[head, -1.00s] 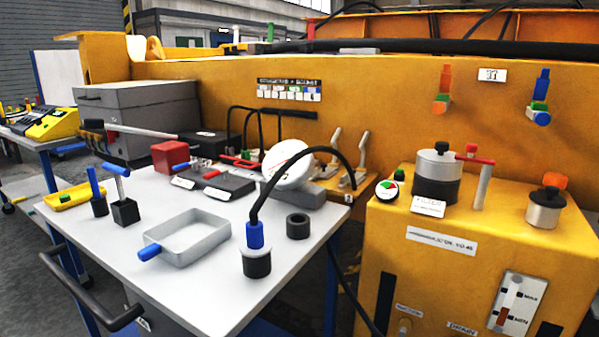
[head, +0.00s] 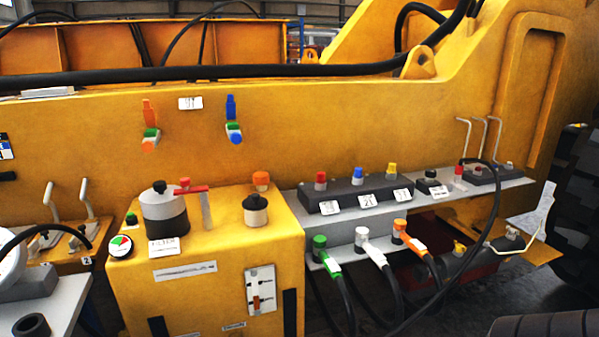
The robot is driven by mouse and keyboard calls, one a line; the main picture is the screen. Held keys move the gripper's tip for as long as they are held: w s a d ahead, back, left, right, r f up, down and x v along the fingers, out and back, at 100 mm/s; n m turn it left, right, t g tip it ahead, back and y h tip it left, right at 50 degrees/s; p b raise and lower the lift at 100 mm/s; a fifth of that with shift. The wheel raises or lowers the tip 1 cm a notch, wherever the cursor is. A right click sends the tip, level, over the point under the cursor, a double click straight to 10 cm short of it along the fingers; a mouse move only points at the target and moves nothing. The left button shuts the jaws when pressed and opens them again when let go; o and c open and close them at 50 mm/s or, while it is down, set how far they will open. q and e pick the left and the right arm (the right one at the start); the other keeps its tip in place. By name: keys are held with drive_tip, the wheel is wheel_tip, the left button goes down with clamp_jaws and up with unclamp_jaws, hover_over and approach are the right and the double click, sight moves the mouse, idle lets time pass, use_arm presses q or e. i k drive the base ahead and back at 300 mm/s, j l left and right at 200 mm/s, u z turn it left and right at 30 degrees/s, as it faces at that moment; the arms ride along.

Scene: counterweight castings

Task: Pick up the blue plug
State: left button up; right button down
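The blue plug with the black cable is not in view now; part of a black cable (head: 22,238) arches over the white table (head: 62,306) at the left edge. A blue fitting (head: 231,106) is on the yellow machine wall, above a green and blue end piece (head: 234,132). A small blue cap (head: 357,173) is on the dark block on the grey shelf. Neither of my grippers is in view.
A yellow cabinet (head: 215,292) with a filter canister (head: 164,214) stands at centre left. Green (head: 321,243), white (head: 363,235) and orange (head: 402,228) plugs with black cables sit below the grey shelf (head: 465,196). A large tyre (head: 577,200) is at right.

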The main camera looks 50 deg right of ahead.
sight(358, 171)
drive_tip(key=z, duration=1.9)
drive_tip(key=i+l+u, duration=0.2)
drive_tip(key=i+l, duration=0.95)
